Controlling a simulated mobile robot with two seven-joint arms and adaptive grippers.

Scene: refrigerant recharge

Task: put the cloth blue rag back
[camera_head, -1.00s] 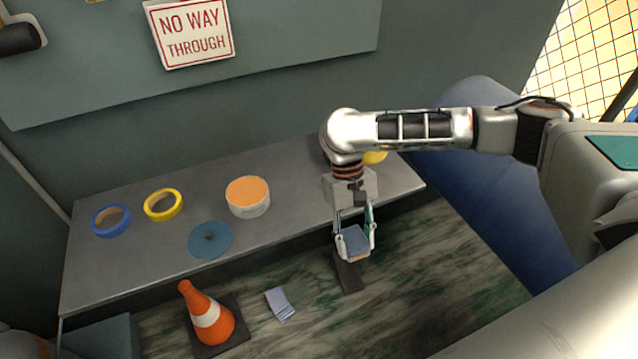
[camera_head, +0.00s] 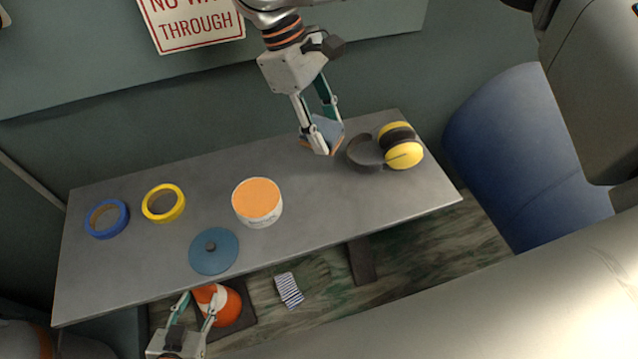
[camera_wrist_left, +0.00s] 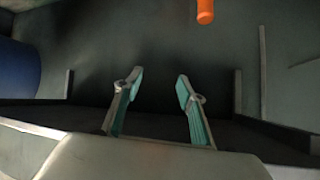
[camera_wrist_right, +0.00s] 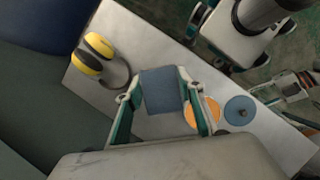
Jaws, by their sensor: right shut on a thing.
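The blue rag (camera_head: 318,130) is a small folded blue square with an orange-brown edge showing below. My right gripper (camera_head: 330,138) is shut on it and points down over the back right of the grey table (camera_head: 310,205), left of the earmuffs. In the right wrist view the rag (camera_wrist_right: 161,90) lies flat between the fingers (camera_wrist_right: 165,108). I cannot tell whether it touches the table. My left gripper (camera_head: 200,303) is open and empty at the table's front left edge, in front of the orange cone; its spread fingers also show in the left wrist view (camera_wrist_left: 156,84).
On the table are yellow earmuffs (camera_head: 402,150), a white tub with an orange top (camera_head: 257,203), a blue knobbed lid (camera_head: 214,251), a yellow tape roll (camera_head: 163,203) and a blue one (camera_head: 107,218). A cone (camera_head: 218,305) and striped cloth (camera_head: 289,290) are on the floor.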

